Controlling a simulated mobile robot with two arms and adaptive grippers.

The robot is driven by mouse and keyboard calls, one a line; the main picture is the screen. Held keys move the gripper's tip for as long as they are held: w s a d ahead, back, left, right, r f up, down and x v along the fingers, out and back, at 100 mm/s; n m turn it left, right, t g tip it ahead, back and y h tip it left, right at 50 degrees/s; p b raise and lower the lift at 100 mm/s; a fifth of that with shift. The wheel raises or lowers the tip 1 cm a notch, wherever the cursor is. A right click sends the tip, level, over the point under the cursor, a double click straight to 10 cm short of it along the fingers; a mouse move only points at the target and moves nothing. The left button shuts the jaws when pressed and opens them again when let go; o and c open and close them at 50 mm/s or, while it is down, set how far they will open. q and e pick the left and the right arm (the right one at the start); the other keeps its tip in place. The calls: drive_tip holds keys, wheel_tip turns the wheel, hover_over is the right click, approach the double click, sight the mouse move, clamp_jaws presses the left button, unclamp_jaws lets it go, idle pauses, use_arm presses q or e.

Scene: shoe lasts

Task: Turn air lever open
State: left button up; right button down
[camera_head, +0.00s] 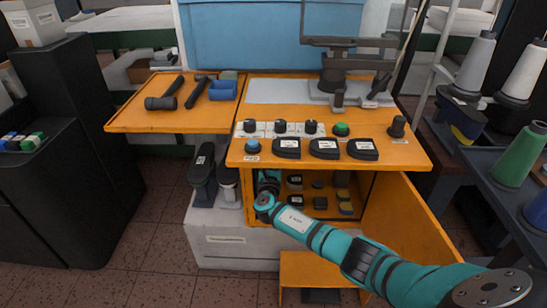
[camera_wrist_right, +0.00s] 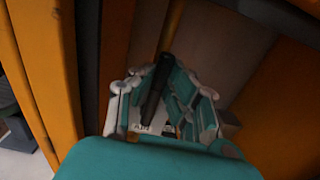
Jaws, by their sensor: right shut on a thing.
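My right gripper (camera_wrist_right: 165,88) fills the middle of the right wrist view. Its teal and white fingers are shut on a black bar, which looks like the air lever (camera_wrist_right: 153,92). The bar stands slightly tilted between the fingers, with a small white label (camera_wrist_right: 141,128) near its lower end. In the head view, my right gripper (camera_head: 267,183) is at the left side of the opening under the orange workbench top, and the lever is hidden there. My left gripper is not in view.
The orange bench top (camera_head: 240,160) carries knobs and black labelled pads and overhangs my right gripper. An orange panel (camera_head: 395,225) stands open to the right of the opening. Orange walls are close in the wrist view.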

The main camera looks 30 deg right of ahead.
drive_tip(key=shift+a+f, duration=0.15)
drive_tip(key=shift+f, duration=0.05)
idle(0.3)
drive_tip(key=c, duration=1.3)
unclamp_jaws()
drive_tip(key=shift+r, duration=0.15)
drive_tip(key=v, duration=1.2)
